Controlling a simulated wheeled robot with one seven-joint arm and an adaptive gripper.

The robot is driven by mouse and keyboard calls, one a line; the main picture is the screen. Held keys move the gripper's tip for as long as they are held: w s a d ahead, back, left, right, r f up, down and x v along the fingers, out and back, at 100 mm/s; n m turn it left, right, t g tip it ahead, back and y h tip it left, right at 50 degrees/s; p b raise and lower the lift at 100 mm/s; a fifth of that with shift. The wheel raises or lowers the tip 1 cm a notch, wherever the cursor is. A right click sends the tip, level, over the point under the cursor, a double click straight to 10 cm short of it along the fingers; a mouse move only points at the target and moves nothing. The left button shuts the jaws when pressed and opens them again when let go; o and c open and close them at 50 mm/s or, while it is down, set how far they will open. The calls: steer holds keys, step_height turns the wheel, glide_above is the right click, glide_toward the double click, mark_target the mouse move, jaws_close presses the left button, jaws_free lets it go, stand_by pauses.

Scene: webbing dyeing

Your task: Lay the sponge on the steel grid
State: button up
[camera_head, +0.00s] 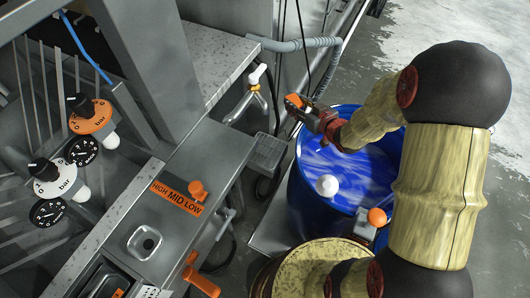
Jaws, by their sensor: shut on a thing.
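My gripper (305,107) is at the end of my arm, above the far left rim of the blue drum. It is shut on a small orange piece, which looks like the sponge (293,100). The sponge sticks out at the fingertips, and the jaws hide part of it. A small grey slatted plate, which looks like the steel grid (265,152), is at the side of the steel bench, below and left of my gripper. Nothing shows lying on it. The sponge is held apart from it.
The blue drum (310,205) holds blue liquid, with a white knob and an orange-topped fitting near it. A grey hose (300,44) runs behind. The steel bench (203,150) carries orange HIGH/MID/LOW controls.

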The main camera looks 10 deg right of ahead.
mark_target(296, 154)
steer(key=s+a+f+n+g+y+b, duration=0.1)
steer(key=a+f+n+g+y+b, duration=0.15)
steer(key=a+f, duration=0.4)
steer(key=s+a+f+n+g+y+b, duration=0.1)
steer(key=s+a+n+g+y, duration=0.2)
steer(key=s+a+n+y, duration=0.15)
steer(key=shift+t+h, duration=0.35)
steer(key=shift+h, duration=0.05)
steer(key=f+b, duration=0.1)
steer(key=f, duration=0.2)
steer(key=f+b, duration=0.2)
steer(key=f, duration=0.1)
steer(key=d+f+b, duration=0.1)
steer(key=f, duration=0.2)
steer(key=shift+w+f, duration=0.15)
steer(key=shift+w, duration=0.2)
steer(key=shift+f, duration=0.15)
steer(key=o, duration=0.9)
steer(key=shift+b, duration=0.3)
steer(key=shift+o, duration=0.6)
steer(key=shift+r, duration=0.2)
steer(key=p+v, duration=0.5)
steer(key=v, duration=0.7)
steer(key=shift+f, duration=0.1)
